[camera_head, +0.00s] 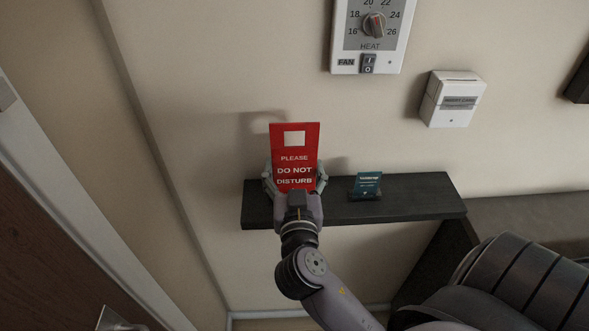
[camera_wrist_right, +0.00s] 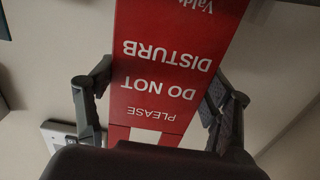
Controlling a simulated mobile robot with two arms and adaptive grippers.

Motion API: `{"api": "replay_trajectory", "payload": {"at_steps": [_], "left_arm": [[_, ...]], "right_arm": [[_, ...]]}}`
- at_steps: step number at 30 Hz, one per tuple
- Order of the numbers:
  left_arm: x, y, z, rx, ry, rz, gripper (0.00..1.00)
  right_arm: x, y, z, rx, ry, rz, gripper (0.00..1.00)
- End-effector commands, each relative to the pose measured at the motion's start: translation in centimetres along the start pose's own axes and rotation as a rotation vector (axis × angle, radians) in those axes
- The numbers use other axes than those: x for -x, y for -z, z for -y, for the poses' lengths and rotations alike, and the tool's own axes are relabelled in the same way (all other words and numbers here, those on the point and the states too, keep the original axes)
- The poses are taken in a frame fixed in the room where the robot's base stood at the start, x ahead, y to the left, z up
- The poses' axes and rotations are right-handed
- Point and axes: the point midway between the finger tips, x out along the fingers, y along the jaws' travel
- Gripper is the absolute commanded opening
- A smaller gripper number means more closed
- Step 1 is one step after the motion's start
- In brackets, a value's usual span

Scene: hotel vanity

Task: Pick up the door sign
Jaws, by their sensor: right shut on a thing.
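The red door sign (camera_head: 295,157) stands upright above the dark shelf (camera_head: 410,207), with white "PLEASE DO NOT DISTURB" lettering and a pale square near its top. My right gripper (camera_head: 295,180) is shut on it, with a finger at each side edge of its lower part. In the right wrist view the sign (camera_wrist_right: 170,65) shows upside down between the two fingers (camera_wrist_right: 158,110). Whether its bottom edge touches the shelf is hidden by my gripper. My left gripper is not in view.
A small teal card in a dark holder (camera_head: 367,186) stands on the shelf right of the sign. A thermostat panel (camera_head: 371,40) and a white card box (camera_head: 453,98) are on the wall above. A brown door (camera_head: 60,240) is at left.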

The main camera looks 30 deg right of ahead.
Motion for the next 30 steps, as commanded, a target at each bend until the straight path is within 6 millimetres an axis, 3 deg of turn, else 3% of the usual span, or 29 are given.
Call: {"api": "replay_trajectory", "payload": {"at_steps": [7,14,16,21,30], "left_arm": [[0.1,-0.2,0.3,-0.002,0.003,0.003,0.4],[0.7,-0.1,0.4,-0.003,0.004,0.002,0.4],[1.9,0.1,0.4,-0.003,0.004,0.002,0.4],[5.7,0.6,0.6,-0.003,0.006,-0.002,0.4],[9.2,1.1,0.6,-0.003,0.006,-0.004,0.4]], "right_arm": [[0.0,2.9,0.0,-0.007,-0.001,-0.003,0.46],[0.0,9.4,0.0,-0.015,0.001,-0.008,0.46],[0.0,12.2,0.0,-0.014,0.0,-0.006,0.46],[0.0,15.7,0.0,-0.002,-0.001,0.001,0.46],[0.0,19.0,0.0,0.0,0.0,0.002,0.46]]}}
